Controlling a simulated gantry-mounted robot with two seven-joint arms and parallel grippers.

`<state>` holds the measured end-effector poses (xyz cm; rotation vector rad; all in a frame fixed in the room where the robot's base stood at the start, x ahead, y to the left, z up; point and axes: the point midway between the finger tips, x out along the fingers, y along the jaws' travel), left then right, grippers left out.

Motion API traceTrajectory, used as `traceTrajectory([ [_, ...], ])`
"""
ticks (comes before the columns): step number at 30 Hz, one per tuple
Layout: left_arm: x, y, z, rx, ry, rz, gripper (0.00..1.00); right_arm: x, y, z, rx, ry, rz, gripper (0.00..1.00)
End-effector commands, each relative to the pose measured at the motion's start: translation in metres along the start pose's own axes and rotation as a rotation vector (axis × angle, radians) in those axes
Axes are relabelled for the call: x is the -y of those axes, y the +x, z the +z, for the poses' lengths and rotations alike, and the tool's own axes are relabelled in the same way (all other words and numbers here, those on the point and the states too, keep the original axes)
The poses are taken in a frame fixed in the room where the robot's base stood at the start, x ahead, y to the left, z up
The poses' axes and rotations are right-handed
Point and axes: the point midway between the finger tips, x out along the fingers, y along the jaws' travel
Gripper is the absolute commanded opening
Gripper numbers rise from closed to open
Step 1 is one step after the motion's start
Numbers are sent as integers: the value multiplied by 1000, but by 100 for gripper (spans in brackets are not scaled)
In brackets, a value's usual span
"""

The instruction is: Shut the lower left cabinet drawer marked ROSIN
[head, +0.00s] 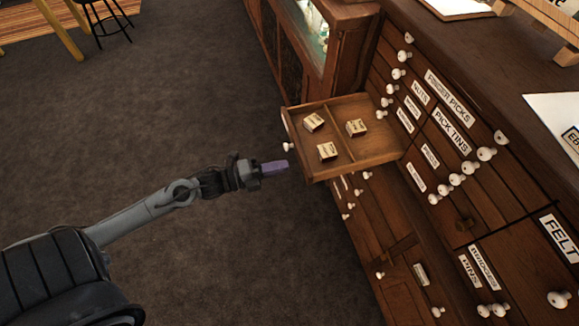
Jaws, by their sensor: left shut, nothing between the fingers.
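One wooden drawer (352,165) stands pulled far out of the dark cabinet (480,215). Its front faces left, with a white knob (288,147) on it. It holds three small boxes, and a divider splits the inside. A ROSIN label cannot be read on it from here. My left gripper (286,164) is shut and empty, with purple fingers pointing right. In the picture its tips are just below the knob, close to the drawer's front; whether they touch it I cannot tell. My right gripper is out of view.
Other drawers with white knobs and labels such as PICK TINS (452,130) and FELT (558,238) look shut. A glass-fronted case (312,40) stands behind the open drawer. The dark floor left of the drawer is clear. A stool (105,18) is far off.

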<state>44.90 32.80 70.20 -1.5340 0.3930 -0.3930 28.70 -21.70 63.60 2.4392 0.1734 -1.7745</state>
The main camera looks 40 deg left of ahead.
Motion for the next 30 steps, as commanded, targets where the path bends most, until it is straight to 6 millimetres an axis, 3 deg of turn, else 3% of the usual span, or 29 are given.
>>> traceTrajectory([
  [3,-1,16,0,0,2,-4,0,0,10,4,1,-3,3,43],
  [9,-1,30,0,0,0,-2,0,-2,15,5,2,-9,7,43],
  [30,2,36,5,19,-1,-1,0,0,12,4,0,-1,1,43],
])
